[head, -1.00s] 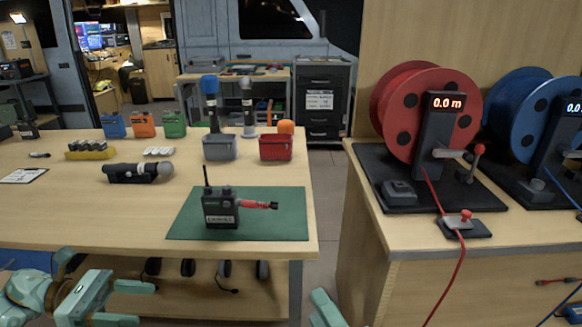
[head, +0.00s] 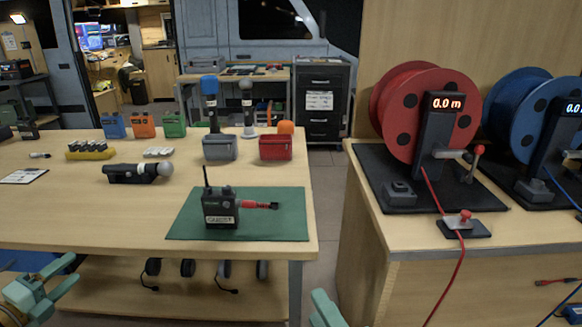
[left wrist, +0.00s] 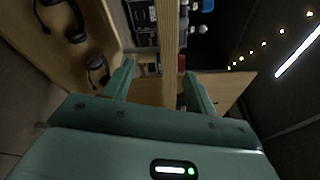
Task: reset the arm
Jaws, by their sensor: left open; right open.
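My left gripper (head: 68,278) is at the lower left of the head view, in front of the wooden table's front side and below its top. In the left wrist view its two fingers (left wrist: 160,85) are spread apart with nothing between them. The lower shelf with headsets shows beyond them. My right gripper (head: 325,308) shows only as a green tip at the bottom edge of the head view, between the table and the reel counter. The rest of it is out of the picture.
The wooden table (head: 60,220) holds a green mat (head: 270,225) with a black radio pack (head: 220,208), plus a microphone (head: 140,172) and small bins. A counter (head: 400,232) with red (head: 395,85) and blue cable reels stands at the right.

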